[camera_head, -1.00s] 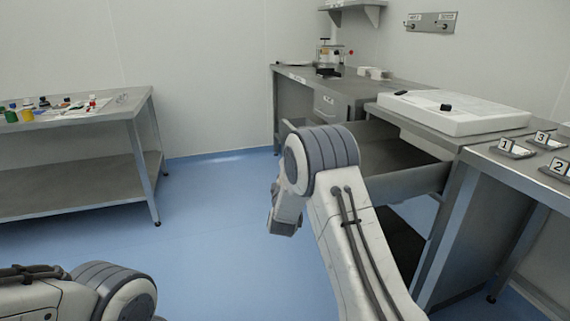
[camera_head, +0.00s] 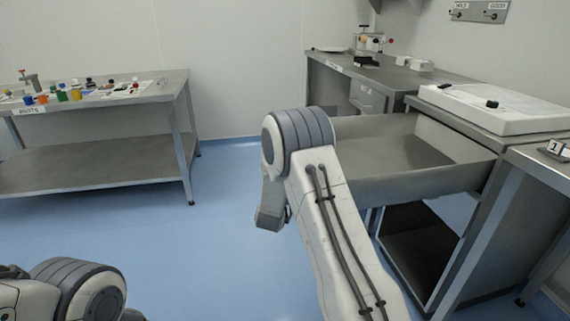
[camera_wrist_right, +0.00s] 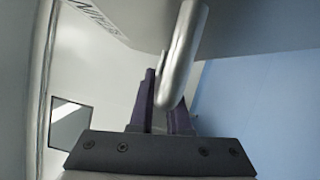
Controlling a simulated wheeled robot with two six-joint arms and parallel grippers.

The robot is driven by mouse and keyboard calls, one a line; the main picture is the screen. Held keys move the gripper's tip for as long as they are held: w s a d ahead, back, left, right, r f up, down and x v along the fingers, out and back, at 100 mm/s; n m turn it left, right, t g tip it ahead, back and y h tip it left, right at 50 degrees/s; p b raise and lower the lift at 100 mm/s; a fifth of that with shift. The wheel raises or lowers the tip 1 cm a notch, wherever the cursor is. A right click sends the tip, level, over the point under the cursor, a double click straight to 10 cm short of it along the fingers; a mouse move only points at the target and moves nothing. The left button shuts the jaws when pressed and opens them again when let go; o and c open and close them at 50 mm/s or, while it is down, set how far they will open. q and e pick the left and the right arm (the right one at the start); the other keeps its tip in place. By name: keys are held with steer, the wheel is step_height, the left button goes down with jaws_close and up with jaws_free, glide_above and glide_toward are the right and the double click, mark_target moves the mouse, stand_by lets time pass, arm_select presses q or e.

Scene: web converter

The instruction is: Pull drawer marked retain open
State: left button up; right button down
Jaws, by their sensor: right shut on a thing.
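A wide grey steel drawer (camera_head: 425,187) stands pulled out from under the worktop at the right in the head view, its empty bottom showing. Its front is partly hidden by my right arm. In the right wrist view the drawer front (camera_wrist_right: 245,28) carries a dark printed label (camera_wrist_right: 97,14), partly cut off, with letters that look like the end of RETAIN. A round metal bar handle (camera_wrist_right: 184,48) runs down from the front between the dark fingers of my right gripper (camera_wrist_right: 164,98), which is shut on it. My left gripper is out of view.
A white slab (camera_head: 490,108) with a small black object lies on the worktop above the drawer. A steel bench (camera_head: 340,62) stands behind it. A parts table (camera_head: 110,98) with small bottles stands at the left. Blue floor (camera_head: 225,230) between is clear.

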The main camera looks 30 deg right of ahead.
steer(key=c, duration=0.9)
jaws_free()
steer(key=shift+w+r, duration=0.15)
steer(key=shift+a, duration=0.1)
steer(key=p+v, duration=0.1)
steer(key=v, duration=0.9)
steer(key=shift+s, duration=0.3)
